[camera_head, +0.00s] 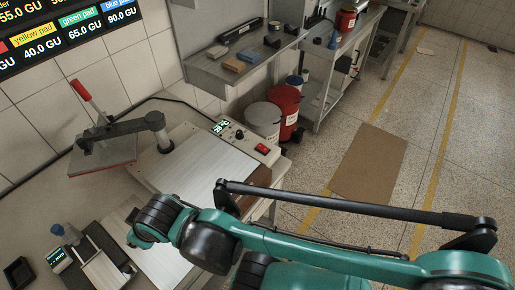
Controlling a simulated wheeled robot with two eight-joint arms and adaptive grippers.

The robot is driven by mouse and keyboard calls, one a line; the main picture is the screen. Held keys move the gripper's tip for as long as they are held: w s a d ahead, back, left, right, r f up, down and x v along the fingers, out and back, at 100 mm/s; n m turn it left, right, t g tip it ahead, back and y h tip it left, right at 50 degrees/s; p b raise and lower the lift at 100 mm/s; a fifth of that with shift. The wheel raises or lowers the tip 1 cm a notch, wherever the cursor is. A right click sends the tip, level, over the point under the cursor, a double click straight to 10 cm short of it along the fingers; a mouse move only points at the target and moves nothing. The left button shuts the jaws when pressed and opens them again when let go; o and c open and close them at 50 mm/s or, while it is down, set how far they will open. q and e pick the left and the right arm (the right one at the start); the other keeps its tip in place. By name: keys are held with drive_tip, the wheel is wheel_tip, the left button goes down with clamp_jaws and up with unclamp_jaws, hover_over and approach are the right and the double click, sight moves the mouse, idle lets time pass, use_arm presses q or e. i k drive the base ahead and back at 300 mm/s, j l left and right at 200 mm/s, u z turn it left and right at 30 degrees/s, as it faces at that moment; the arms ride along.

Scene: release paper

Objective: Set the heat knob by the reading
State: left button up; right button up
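A heat press stands on the bench, with a pale lower plate (190,168) and a dark upper plate (103,156) with a red handle (81,89) swung out to the left. Its control panel has a small lit display (221,126), which seems to read 28 °C, a dark round heat knob (240,135) and a red switch (262,148). The knob's setting is too small to tell. My teal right arm comes in from the right and crosses in front of the press, below the panel. Its gripper does not show. My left gripper is out of view.
A dark device with a lit display (59,258) stands front left beside a small black tray (18,272). A wall screen (60,35) lists pads with GU values. Buckets (286,108) stand behind the press; open floor lies right.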

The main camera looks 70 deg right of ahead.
sight(239, 135)
drive_tip(key=k+z, duration=0.1)
drive_tip(key=z, duration=0.4)
drive_tip(key=k+z, duration=0.1)
drive_tip(key=z, duration=0.35)
drive_tip(key=k+l+z, duration=0.1)
drive_tip(key=z, duration=0.4)
drive_tip(key=i+l+z, duration=0.1)
drive_tip(key=i+z, duration=0.5)
drive_tip(key=i+l+u, duration=0.15)
drive_tip(key=l, duration=0.55)
drive_tip(key=l+u, duration=0.15)
drive_tip(key=l, duration=0.6)
drive_tip(key=i, duration=0.45)
